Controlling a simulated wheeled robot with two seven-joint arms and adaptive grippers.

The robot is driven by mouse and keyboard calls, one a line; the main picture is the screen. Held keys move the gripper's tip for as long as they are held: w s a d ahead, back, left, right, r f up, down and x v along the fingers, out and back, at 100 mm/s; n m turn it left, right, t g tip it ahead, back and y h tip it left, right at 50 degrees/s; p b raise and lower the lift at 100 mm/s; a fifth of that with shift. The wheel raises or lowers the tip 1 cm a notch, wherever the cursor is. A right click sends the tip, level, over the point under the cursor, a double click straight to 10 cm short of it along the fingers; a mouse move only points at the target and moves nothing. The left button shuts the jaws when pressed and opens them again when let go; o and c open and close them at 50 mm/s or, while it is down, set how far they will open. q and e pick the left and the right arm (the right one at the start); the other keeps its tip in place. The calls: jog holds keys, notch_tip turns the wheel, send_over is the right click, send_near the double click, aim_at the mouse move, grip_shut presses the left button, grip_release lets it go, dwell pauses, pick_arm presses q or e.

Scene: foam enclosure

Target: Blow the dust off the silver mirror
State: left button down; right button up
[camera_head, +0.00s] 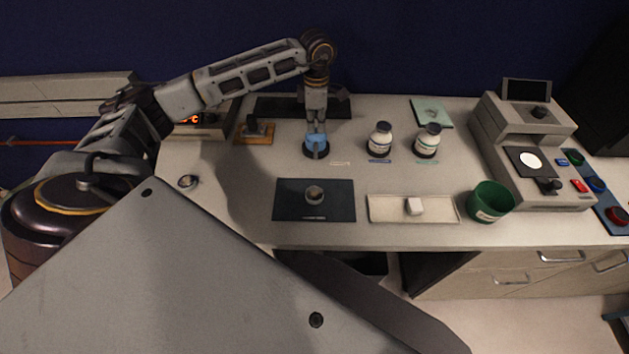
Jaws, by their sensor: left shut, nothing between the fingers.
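My left gripper (316,122) points straight down at the back middle of the table, its fingers shut. Directly below it, a blue object (316,142), possibly a blower, stands in a dark round base (309,154); the gripper hides its upper part, and I cannot tell whether they touch. A small round piece with a greyish top (314,193), possibly the silver mirror, stands on a dark mat (288,207) nearer the front. Dust on it is too small to make out. My right gripper is not in view.
Two white bottles (380,137) stand right of the blue object. A pale tray (385,212) holds a white block (414,206). A green cup (490,201) stands beside a grey instrument (530,150). A small round metal piece (187,181) lies at left.

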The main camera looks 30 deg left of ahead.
pick_arm(q)
jog(key=shift+r+p, duration=0.85)
jog(key=shift+r, duration=0.95)
jog(key=shift+r, duration=0.1)
notch_tip(320, 180, up, 6)
jog(key=p, duration=0.3)
dwell(0.6)
jog(key=shift+s+d, duration=0.1)
dwell(0.6)
